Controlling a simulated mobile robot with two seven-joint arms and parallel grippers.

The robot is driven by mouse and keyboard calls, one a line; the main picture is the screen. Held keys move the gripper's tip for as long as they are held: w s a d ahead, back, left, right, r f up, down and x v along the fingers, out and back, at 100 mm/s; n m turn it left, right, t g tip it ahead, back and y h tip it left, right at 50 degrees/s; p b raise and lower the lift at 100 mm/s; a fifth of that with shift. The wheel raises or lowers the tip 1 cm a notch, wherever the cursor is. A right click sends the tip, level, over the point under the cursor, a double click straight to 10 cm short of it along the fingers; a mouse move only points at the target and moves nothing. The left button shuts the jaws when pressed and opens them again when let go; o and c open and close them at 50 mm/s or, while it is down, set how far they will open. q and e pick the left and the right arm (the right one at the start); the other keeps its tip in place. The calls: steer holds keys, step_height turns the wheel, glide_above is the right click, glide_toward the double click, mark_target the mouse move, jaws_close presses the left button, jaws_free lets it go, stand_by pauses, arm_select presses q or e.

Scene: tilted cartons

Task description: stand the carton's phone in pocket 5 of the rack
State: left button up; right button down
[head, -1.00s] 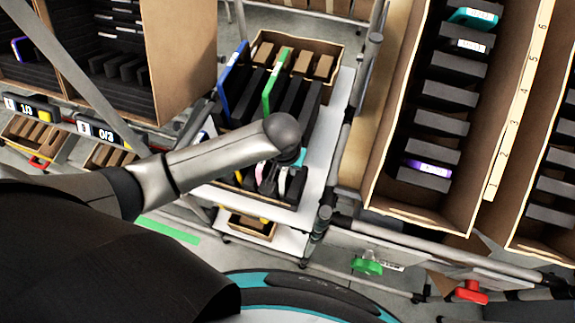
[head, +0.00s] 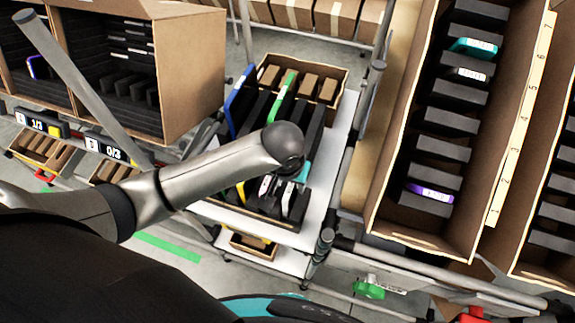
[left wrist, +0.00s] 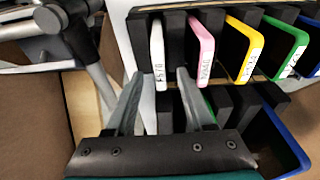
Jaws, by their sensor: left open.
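A carton (head: 345,80) of dark dividers stands on a white cart in the middle of the head view. Phones stand in it: a blue one (head: 240,85) and a green one (head: 282,95). In the left wrist view stand a white labelled phone (left wrist: 157,45), a pink one (left wrist: 202,48), a yellow one (left wrist: 243,50) and a green one (left wrist: 287,50). My left gripper (left wrist: 160,78) is open, its fingertips on either side of the white phone's lower end. I cannot tell whether they touch it. In the head view my left wrist hides part of the row. My right gripper is not seen.
A tall cardboard unit (head: 390,165) with a numbered strip (head: 520,120) stands at the right. It holds dark dividers, a teal phone (head: 473,47), a white one (head: 470,74) and a purple one (head: 430,193). Metal rails run between it and the cart. Cardboard bins (head: 187,75) stand at the left.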

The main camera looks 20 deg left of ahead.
arm_select(q)
step_height(320, 180, up, 10)
steer(key=s+p, duration=0.1)
steer(key=shift+s+f, duration=0.15)
steer(key=shift+s, duration=0.25)
step_height(320, 180, up, 7)
steer(key=p, duration=0.1)
stand_by(0.5)
stand_by(0.4)
